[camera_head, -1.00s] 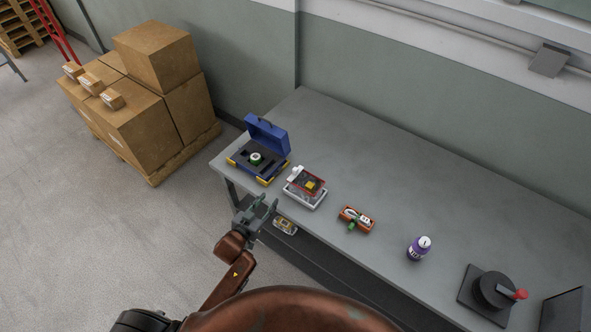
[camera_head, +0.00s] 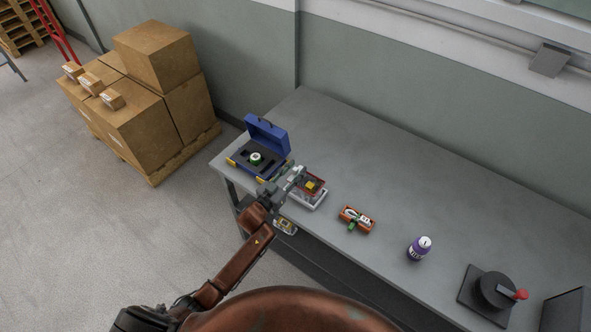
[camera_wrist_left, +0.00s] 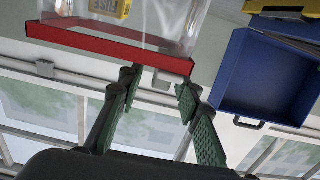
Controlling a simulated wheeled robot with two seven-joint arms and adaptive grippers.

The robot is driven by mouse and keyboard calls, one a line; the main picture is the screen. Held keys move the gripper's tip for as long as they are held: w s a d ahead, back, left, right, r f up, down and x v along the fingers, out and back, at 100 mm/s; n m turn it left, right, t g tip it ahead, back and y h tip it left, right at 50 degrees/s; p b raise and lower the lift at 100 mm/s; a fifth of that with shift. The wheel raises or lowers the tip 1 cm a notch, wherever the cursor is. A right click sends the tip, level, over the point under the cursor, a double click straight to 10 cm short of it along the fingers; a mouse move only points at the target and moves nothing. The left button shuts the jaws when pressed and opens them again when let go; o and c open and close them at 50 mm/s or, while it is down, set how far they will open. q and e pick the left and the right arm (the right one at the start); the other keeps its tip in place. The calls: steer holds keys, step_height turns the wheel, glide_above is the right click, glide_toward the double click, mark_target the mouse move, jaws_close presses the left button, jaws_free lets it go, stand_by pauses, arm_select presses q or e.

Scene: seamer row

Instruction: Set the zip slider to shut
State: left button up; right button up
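A clear bag with a red zip strip (camera_head: 314,178) and a yellow item (camera_head: 310,185) inside stands on a white tray (camera_head: 308,202) on the bench. In the left wrist view the red strip (camera_wrist_left: 105,46) crosses above my fingers, with the yellow packet (camera_wrist_left: 110,8) behind clear film. My left gripper (camera_head: 298,174) is at the left end of the strip. It also shows in the left wrist view (camera_wrist_left: 158,85), its fingers apart and their tips close to the strip. A small pale piece shows between them; I cannot tell whether it is the slider or whether they touch it. My right gripper is out of view.
An open blue case (camera_head: 268,137) stands close left of the bag. An orange tray (camera_head: 356,220), a purple bottle (camera_head: 419,249) and a black device with a red knob (camera_head: 492,290) stand to the right. The bench's back (camera_head: 400,170) is clear.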

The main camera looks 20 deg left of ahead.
arm_select(q)
steer(key=shift+w, duration=0.1)
steer(key=shift+c, duration=0.4)
jaws_close()
stand_by(0.3)
